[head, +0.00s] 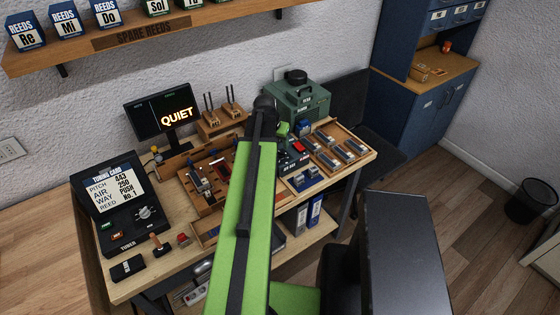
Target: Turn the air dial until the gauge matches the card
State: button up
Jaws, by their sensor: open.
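The card shows on the screen of the black tuner (137,220) at the left, titled as a tuning card. It reads pitch 443, air 250, way push, reed No. 1. A round grey dial (145,212) sits on the tuner's sloped face. The green box (298,103) at the back of the bench has a black knob on top (296,77). I cannot tell which is the air dial, and no gauge reading is legible. My green arm crosses the middle of the view. My gripper (290,147) is open, small and partly hidden behind the arm, over the bench's middle, apart from both knobs.
A black display (162,113) reads QUIET. A wooden-handled tool (158,244), a red button (183,240) and a black block (127,267) lie near the front left. A shelf of spare reeds (150,35) hangs above.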

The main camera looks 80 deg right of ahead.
aim_at(281, 152)
jog(key=b+x, duration=0.6)
jog(key=x, duration=0.2)
jog(key=shift+f, duration=0.15)
grip_shut()
